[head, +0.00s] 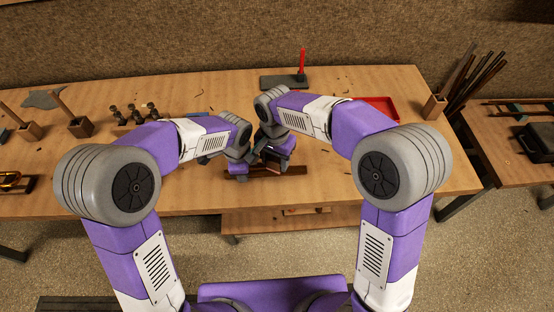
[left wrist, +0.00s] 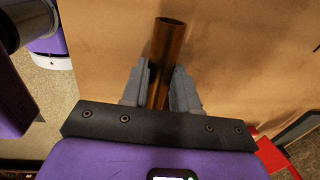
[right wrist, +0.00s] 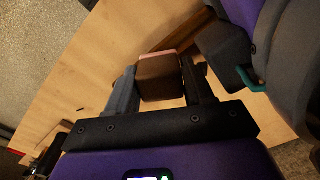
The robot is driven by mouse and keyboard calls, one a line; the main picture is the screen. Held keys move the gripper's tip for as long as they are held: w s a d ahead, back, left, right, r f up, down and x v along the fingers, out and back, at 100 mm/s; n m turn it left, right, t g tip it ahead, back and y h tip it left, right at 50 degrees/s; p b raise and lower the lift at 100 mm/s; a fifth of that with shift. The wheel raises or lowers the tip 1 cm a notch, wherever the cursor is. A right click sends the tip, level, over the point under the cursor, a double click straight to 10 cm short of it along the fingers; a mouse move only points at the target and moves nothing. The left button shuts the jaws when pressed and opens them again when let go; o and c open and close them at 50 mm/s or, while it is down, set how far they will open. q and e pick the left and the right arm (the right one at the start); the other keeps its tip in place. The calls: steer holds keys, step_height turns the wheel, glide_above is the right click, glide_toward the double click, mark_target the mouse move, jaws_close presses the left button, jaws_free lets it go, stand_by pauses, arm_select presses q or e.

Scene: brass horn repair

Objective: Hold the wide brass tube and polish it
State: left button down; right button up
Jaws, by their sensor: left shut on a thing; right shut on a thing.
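The wide brass tube (left wrist: 170,38) shows in the left wrist view, brown-gold with its open round end pointing away from the camera. My left gripper (left wrist: 161,70) is shut on it, one grey finger on each side. My right gripper (right wrist: 158,68) is shut on a brown block (right wrist: 160,80) with a paler pinkish face at its far end. In the head view the right gripper (head: 273,152) is over the front middle of the workbench (head: 330,180), close beside the left wrist.
Behind stands a red stick (head: 302,62) on a dark plate (head: 284,83). A red tray (head: 384,103) and a holder of rods (head: 434,107) are right; a knob rack (head: 122,128) is left. The front right is clear.

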steer(key=shift+d+r, duration=0.1)
steer(key=shift+r, duration=2.65)
steer(key=shift+r, duration=1.5)
arm_select(q)
steer(key=c, duration=0.8)
jaws_free()
steer(key=r, duration=0.8)
steer(key=s+r, duration=0.1)
steer(key=r, duration=0.3)
steer(key=shift+s, duration=0.1)
